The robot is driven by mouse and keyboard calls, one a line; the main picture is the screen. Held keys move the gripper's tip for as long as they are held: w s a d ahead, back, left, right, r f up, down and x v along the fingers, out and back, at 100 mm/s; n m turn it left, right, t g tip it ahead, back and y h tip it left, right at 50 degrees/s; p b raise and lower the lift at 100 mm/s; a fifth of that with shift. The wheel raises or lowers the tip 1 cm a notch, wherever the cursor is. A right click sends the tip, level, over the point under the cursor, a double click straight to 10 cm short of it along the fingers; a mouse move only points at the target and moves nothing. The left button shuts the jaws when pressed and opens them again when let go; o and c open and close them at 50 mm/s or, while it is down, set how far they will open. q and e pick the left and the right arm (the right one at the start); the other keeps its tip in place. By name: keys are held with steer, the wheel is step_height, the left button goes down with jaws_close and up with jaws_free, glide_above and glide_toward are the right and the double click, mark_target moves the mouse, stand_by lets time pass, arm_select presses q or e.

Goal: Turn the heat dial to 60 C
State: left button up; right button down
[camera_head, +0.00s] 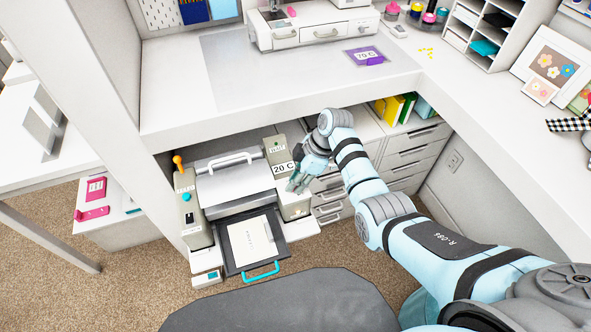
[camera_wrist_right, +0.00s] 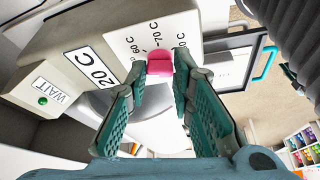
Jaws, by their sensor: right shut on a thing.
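The heat dial is a small pink knob (camera_wrist_right: 160,62) on a white plate marked 60 C and 70 C in the right wrist view. My right gripper (camera_wrist_right: 159,70) is shut on it, with one teal finger on each side. Which mark the dial points to is not clear. A label beside it reads 20 C (camera_wrist_right: 92,67). A green lamp (camera_wrist_right: 43,101) sits next to the word WAIT. In the head view my right gripper (camera_head: 300,182) covers the dial at the right side of the press (camera_head: 237,185). My left gripper is not in view.
A dark tray (camera_head: 280,227) with a pale sheet and a teal handle sticks out in front of the press. The worktop (camera_head: 300,75) overhangs behind. Drawers (camera_head: 410,155) stand to the right. A purple card (camera_head: 366,56) reading 70 C lies on the worktop.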

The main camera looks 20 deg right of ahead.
steer(key=m+p, duration=0.1)
steer(key=p, duration=0.1)
steer(key=m+t+p, duration=0.1)
steer(key=m+p, duration=0.1)
steer(key=shift+s+r+h+p, duration=0.15)
steer(key=shift+r+h+p, duration=0.15)
steer(key=shift+r+p, duration=0.1)
steer(key=shift+a+f+m+t+h+p, duration=0.1)
steer(key=shift+m+t+p, duration=0.15)
steer(key=shift+m+p, duration=0.3)
steer(key=shift+d+f+m+t+h+p, duration=0.1)
steer(key=shift+m+t+p, duration=0.1)
steer(key=shift+m+p, duration=0.35)
steer(key=shift+a+f+m+t+h+p, duration=0.1)
steer(key=shift+m+t+p, duration=0.25)
steer(key=shift+m, duration=0.35)
steer(key=c, duration=1.4)
jaws_free()
steer(key=v, duration=1.2)
